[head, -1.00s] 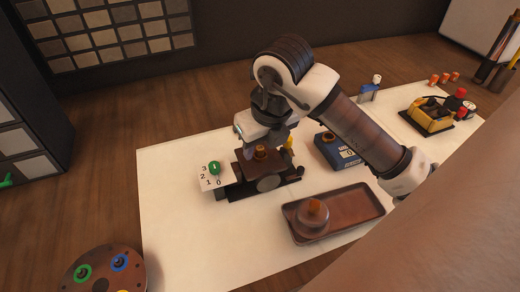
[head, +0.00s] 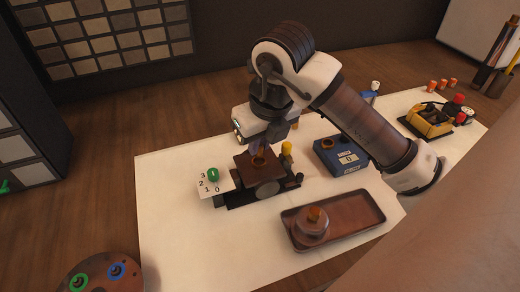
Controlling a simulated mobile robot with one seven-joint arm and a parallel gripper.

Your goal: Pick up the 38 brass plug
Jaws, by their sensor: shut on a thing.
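A small brass plug (head: 259,161) sits at the top of a brown block (head: 243,167) on the dark fixture in the middle of the white table. My gripper (head: 261,149) points down over it, with its fingertips at the plug, shut on it. The fingers partly hide the plug, and I cannot read a number on it. Another brass-coloured top shows on a round piece (head: 311,228) in the brown tray (head: 362,226).
A card with numbers and a green knob (head: 213,175) stands left of the fixture. A yellow-topped post (head: 287,148) is close to the gripper's right. A blue box (head: 341,156) and a yellow device (head: 427,121) stand farther right. The table's left front is clear.

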